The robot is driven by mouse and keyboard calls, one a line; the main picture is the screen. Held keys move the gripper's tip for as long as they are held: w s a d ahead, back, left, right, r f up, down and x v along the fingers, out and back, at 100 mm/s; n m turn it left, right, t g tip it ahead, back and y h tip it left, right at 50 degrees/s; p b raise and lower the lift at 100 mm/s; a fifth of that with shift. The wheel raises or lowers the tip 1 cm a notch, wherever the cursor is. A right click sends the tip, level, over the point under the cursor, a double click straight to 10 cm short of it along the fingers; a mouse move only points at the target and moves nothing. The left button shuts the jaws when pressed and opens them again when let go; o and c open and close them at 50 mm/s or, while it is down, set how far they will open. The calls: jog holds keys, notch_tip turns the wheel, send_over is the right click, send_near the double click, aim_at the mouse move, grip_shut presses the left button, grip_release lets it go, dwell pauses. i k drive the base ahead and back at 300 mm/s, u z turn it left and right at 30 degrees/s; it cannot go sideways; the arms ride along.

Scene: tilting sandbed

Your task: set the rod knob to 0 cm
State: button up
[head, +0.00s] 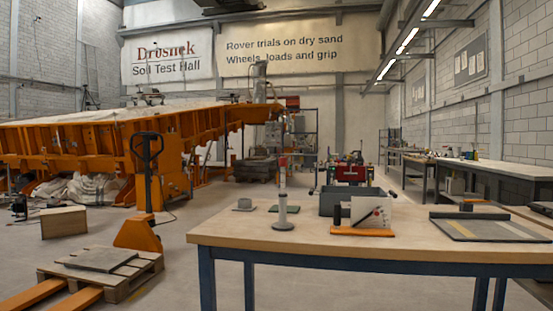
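No part labelled as the rod knob can be made out at this distance. A slim white upright post (282,192) with a red top and a round base stands on the wooden workbench (415,248), left of its middle. To its right, a white plate (372,213) with small dark and red details stands on an orange base (362,231). Which of these carries the rod knob, and any centimetre scale or setting, are too small to tell. My gripper is not in the head view.
A grey bin (338,202) stands behind the white plate. A flat grey tray (485,228) lies on the bench's right.

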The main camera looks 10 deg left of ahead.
aim_at(282, 161)
jog(key=u, duration=0.65)
jog(key=i, duration=0.6)
jog(key=u, duration=0.9)
jog(key=i, duration=0.75)
jog(key=z, duration=0.7)
jog(key=i, duration=0.9)
jog(key=z, duration=0.9)
jog(key=k, duration=0.65)
jog(key=z, duration=0.05)
